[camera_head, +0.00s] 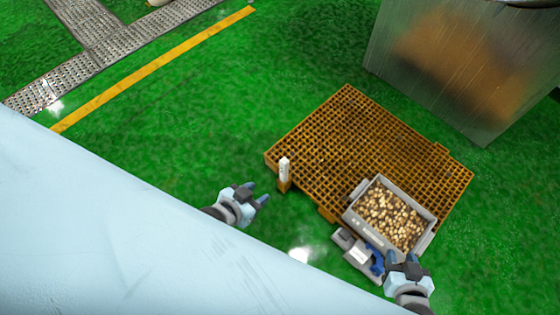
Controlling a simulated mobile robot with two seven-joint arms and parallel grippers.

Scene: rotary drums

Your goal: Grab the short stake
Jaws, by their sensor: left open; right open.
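A short, pale, post-like stake (284,168) stands upright at the left front edge of the brown grid pallet (340,125). My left gripper (258,193) is open and empty, a little to the left of and below the stake in the picture, not touching it. My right gripper (401,257) is open, at the lower right just below the grey crate (364,228). Nothing shows between its fingers. The stake's foot is hard to make out against the pallet.
The crate holds many small brown lumps and sits on the pallet's front right part. A grey and blue device (358,253) lies by its front. A large metal container (455,75) stands at the back right. The green floor left of the pallet is clear.

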